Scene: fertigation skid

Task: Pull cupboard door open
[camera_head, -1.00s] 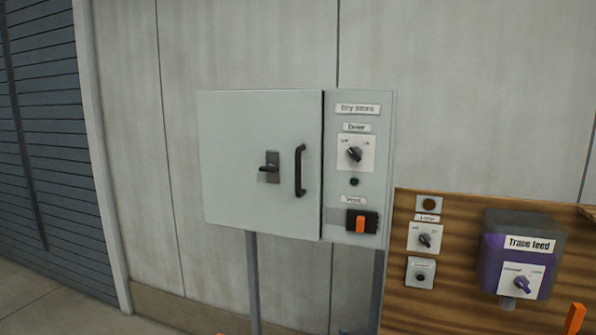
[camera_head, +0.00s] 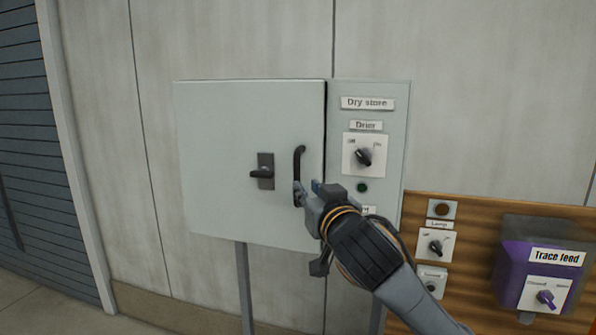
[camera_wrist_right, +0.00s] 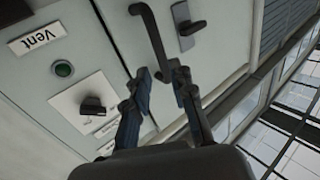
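The pale grey cupboard door (camera_head: 225,130) looks shut, with a dark seam along its right edge. It carries a black vertical bar handle (camera_head: 299,165) and, to the left, a black latch lever (camera_head: 262,173) on a dark plate, pointing left. My right gripper (camera_head: 308,193) is at the lower end of the bar handle. In the right wrist view, my right gripper (camera_wrist_right: 159,72) is open, its fingertips on either side of one end of the bar handle (camera_wrist_right: 149,38); I cannot tell whether they touch it. My left gripper is not in view.
Right of the door is a panel labelled Dry store (camera_head: 367,103) with a Drier knob (camera_head: 364,156) and a green button (camera_head: 362,187). My right arm partly covers its lower part. A wooden board (camera_head: 470,215) with a purple Trace feed box (camera_head: 517,260) stands right. Open floor shows lower left.

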